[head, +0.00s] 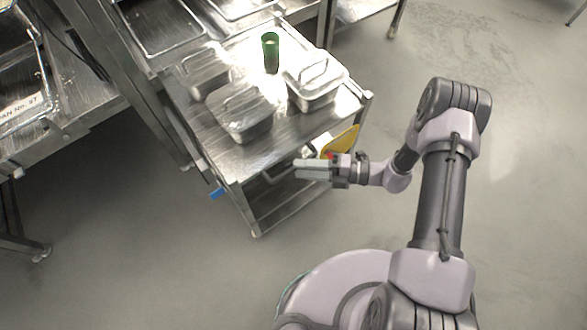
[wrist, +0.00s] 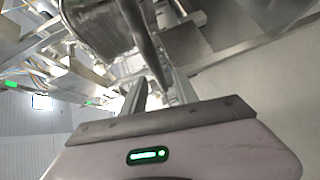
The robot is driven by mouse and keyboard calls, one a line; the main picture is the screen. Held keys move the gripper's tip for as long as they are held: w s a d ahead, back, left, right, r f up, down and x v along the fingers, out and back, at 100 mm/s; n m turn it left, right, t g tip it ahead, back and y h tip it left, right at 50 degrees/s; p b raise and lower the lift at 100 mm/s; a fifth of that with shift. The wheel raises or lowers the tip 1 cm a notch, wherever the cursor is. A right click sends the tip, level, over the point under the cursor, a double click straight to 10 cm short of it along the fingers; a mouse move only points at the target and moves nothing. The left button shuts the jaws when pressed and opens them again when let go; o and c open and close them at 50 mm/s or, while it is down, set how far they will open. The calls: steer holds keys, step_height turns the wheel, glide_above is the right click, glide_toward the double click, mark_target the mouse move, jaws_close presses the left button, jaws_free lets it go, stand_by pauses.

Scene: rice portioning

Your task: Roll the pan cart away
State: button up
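The pan cart (head: 222,155) is a steel trolley with an upper deck and a lower shelf, standing left of centre in the head view. In the wrist view the two fingers (wrist: 153,88) are apart. A dark bar (wrist: 148,40) runs between them in that picture; I cannot tell whether they touch it.
A yellow item (head: 343,141) shows at the cart's near right side, behind my gripper. Steel counters (head: 70,125) stand close on the cart's left, and more steelwork is behind it. The grey floor (head: 520,150) is open to the right and in front.

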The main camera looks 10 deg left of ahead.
steer(key=a, duration=0.3)
steer(key=shift+s+a+f, duration=0.1)
steer(key=shift+s+f, duration=0.05)
steer(key=shift+f, duration=0.1)
jaws_close()
stand_by(1.2)
